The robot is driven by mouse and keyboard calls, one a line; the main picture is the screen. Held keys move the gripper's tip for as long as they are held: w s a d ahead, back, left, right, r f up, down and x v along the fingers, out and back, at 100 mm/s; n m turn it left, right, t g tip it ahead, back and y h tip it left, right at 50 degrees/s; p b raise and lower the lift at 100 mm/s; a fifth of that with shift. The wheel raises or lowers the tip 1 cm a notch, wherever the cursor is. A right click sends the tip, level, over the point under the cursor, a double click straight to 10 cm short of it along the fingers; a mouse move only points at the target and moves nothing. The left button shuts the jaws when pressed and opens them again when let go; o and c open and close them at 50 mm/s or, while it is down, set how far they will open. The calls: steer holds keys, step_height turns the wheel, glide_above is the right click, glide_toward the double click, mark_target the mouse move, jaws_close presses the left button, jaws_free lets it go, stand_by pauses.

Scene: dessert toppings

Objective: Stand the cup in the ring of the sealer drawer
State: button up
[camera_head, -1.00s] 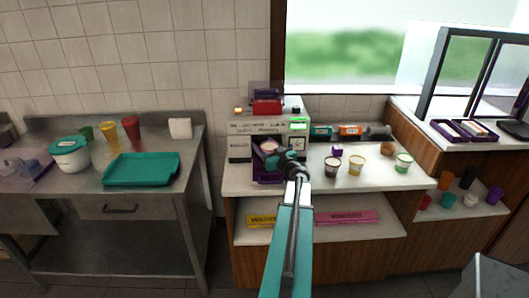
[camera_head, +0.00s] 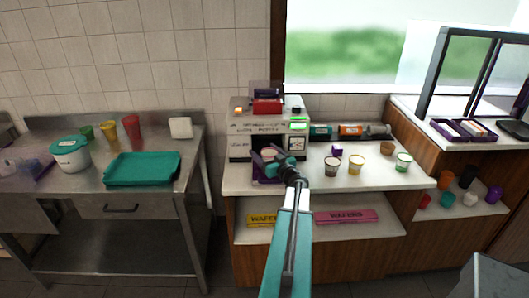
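The sealer (camera_head: 268,125) stands at the left end of the white counter, with a dark opening in its front. The purple sealer drawer (camera_head: 266,180) shows low at that opening, partly covered by my arm; its ring cannot be made out. A small pale pinkish cup top (camera_head: 268,154) shows in the shaded opening, above the drawer. My gripper (camera_head: 272,162) is at the opening, right beside this cup. Its fingers are too small and dark to tell whether they grip the cup. The cup's base is hidden, so I cannot tell whether it rests in the ring.
Several printed cups, including a yellow-marked cup (camera_head: 357,165) and a green-marked cup (camera_head: 403,162), stand right of the sealer. A small purple box (camera_head: 336,150) is near them. Rolls (camera_head: 350,131) lie behind. A steel table (camera_head: 110,195) with a teal tray is at left.

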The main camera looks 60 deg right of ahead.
steer(key=shift+r, duration=0.15)
steer(key=shift+s, duration=0.15)
steer(key=shift+b+v, duration=1.2)
steer(key=shift+v, duration=4.65)
steer(key=shift+a, duration=0.1)
